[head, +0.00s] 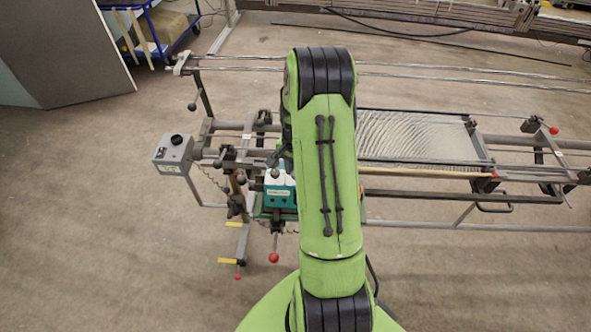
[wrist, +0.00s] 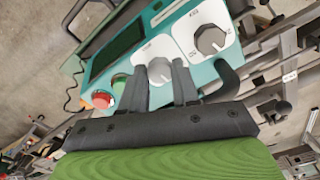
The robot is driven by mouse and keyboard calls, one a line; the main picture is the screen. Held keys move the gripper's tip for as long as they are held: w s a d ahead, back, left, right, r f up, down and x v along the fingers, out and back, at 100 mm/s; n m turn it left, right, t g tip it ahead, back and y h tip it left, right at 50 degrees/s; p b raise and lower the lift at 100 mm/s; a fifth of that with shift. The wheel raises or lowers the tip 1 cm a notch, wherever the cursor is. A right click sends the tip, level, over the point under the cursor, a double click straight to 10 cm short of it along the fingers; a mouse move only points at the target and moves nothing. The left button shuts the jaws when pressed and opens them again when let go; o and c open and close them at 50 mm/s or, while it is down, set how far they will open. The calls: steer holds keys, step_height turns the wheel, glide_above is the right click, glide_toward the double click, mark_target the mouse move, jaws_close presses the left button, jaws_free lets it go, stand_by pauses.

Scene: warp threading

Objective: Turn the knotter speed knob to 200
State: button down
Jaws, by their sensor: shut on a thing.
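The teal control box (wrist: 205,75) shows in the wrist view with two grey knobs on white dial plates. One knob (wrist: 159,71) sits between the two black fingers of my gripper (wrist: 161,66), which is shut on it. The other knob (wrist: 210,40) is to the right, free, with a pointer and small dial marks. The dial numbers around the gripped knob are too small or hidden to read, so its setting cannot be told. In the head view the teal box (head: 280,197) shows left of my green arm, which hides my gripper.
A red button (wrist: 102,101), a green button (wrist: 119,83) and a dark screen (wrist: 118,48) are on the same box. A grey switch box (head: 174,152) stands at the left of the metal frame. Warp threads (head: 415,137) stretch to the right. Bare floor lies left.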

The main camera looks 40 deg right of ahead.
steer(key=n+b, duration=0.1)
steer(key=n, duration=0.3)
steer(key=shift+b, duration=0.4)
steer(key=shift+n+b, duration=0.6)
steer(key=shift+n, duration=1.5)
steer(key=c, duration=1.1)
jaws_free()
step_height(320, 180, up, 16)
steer(key=p, duration=0.1)
steer(key=shift+f, duration=0.1)
